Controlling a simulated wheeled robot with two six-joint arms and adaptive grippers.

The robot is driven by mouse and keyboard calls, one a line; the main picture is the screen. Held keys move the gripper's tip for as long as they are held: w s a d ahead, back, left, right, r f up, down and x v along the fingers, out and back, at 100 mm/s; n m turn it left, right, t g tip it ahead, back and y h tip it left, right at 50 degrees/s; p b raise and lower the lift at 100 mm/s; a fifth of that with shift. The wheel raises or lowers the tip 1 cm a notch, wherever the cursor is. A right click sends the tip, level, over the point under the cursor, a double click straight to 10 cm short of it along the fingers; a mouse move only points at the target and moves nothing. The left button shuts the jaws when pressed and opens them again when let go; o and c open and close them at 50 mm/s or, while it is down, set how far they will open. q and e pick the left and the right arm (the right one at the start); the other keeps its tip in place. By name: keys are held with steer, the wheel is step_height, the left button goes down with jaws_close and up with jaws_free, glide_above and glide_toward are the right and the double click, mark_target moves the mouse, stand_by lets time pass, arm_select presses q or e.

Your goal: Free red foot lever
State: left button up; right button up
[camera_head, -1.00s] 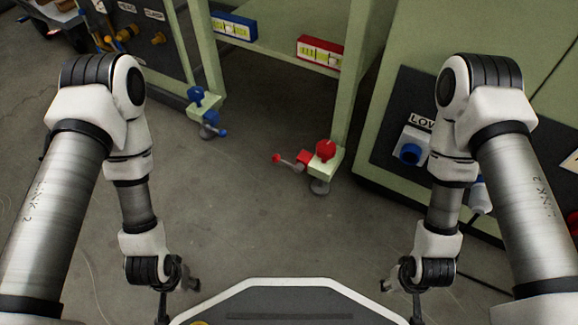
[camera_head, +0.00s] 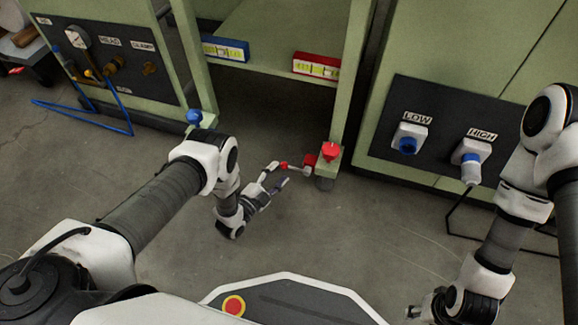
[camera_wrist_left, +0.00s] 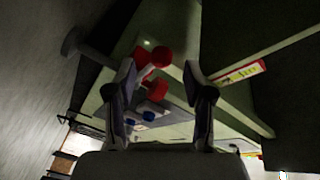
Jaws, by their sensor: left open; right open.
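The red foot lever (camera_head: 308,170) sticks out to the left from a red clamp block at the foot of the green frame's right leg. Its red ball end (camera_head: 284,164) points toward my left gripper (camera_head: 278,175). That gripper is open, with its fingertips close to the ball end. In the left wrist view, red lever parts (camera_wrist_left: 158,54) show between and just beyond the open fingers (camera_wrist_left: 162,75); I cannot tell whether they touch. A red knob (camera_head: 331,151) tops the foot block. My right gripper (camera_head: 420,311) is open and empty at the lower right.
A blue knob (camera_head: 194,117) marks the left leg's foot, largely hidden by my left arm. Blue (camera_head: 225,48) and red (camera_head: 316,66) level boxes sit on the frame. LOW (camera_head: 409,138) and HIGH (camera_head: 471,155) sockets are at right. The floor between is clear.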

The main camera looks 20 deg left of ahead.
mark_target(285, 165)
arm_select(q)
steer(key=b+x, duration=0.1)
steer(key=x, duration=0.3)
steer(key=shift+w, duration=0.15)
jaws_close()
arm_select(e)
step_height(285, 165, down, 2)
steer(key=shift+w+f, duration=0.1)
